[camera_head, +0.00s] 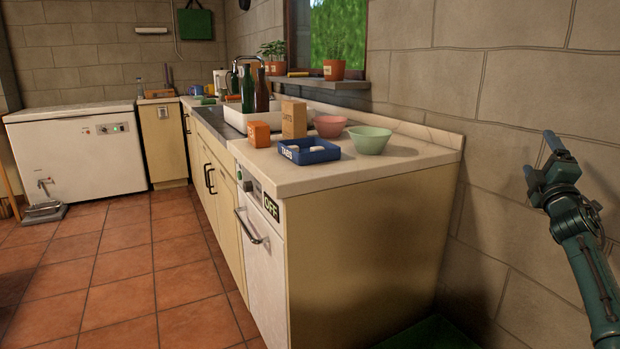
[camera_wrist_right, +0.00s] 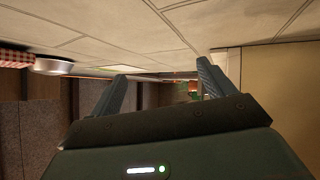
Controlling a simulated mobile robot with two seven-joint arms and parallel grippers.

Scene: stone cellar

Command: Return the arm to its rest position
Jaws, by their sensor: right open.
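My right arm (camera_head: 590,265) comes in at the right edge of the head view, raised in front of the block wall. Its gripper (camera_head: 537,157) points up and to the left, well right of the counter and apart from it. In the right wrist view the two fingers (camera_wrist_right: 165,85) stand wide apart with nothing between them. My left gripper is not in view.
The counter (camera_head: 340,172) holds a blue tray (camera_head: 309,157), a green bowl (camera_head: 370,140), a pink bowl (camera_head: 329,126) and several boxes and bottles. A white chest (camera_head: 75,160) stands at the back left. The tiled floor (camera_head: 110,270) is mostly clear. The block wall (camera_head: 520,90) is behind my right arm.

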